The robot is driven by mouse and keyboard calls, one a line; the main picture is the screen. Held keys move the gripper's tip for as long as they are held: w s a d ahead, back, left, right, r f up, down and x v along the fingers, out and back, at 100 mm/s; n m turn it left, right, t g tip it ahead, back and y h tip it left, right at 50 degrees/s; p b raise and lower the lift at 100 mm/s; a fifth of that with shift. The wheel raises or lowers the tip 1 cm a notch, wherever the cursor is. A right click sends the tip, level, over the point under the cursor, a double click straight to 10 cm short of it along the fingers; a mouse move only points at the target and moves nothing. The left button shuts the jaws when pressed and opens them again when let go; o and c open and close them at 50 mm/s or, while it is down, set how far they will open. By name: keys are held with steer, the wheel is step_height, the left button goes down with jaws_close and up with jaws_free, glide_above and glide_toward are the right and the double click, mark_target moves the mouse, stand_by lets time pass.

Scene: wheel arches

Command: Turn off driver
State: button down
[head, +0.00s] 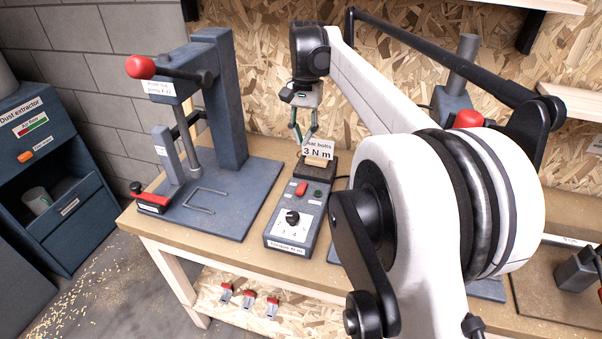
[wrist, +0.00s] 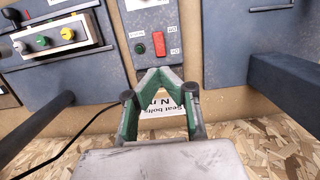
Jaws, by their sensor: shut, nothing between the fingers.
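The driver control box (head: 293,222) is a grey-blue unit on the bench, with a red switch (head: 301,189), a black knob (head: 292,217) on a numbered white dial and a label at its front edge. In the wrist view the red switch (wrist: 158,43) sits on the box face, with small labels beside it. My gripper (head: 304,142) hangs over the back of the box, beside the "Seat bolts 3 N m" card (head: 318,152). Its green fingers (wrist: 160,72) meet at the tips, with nothing between them. In the wrist view the tips appear just below the switch, apparently apart from it.
A press with a red-knobbed lever (head: 140,67) stands left of the box. My arm hides much of the bench's right side. The wrist view shows another control box (wrist: 55,35) with coloured buttons at left and a black cable (wrist: 62,140). An OSB wall stands behind.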

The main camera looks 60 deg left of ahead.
mark_target(300, 189)
stand_by(0.4)
steer(key=f, duration=0.4)
steer(key=s+d+f+p, duration=0.1)
steer(key=f, duration=0.8)
steer(key=shift+s+d+f, duration=0.2)
steer(key=shift+s+f, duration=0.2)
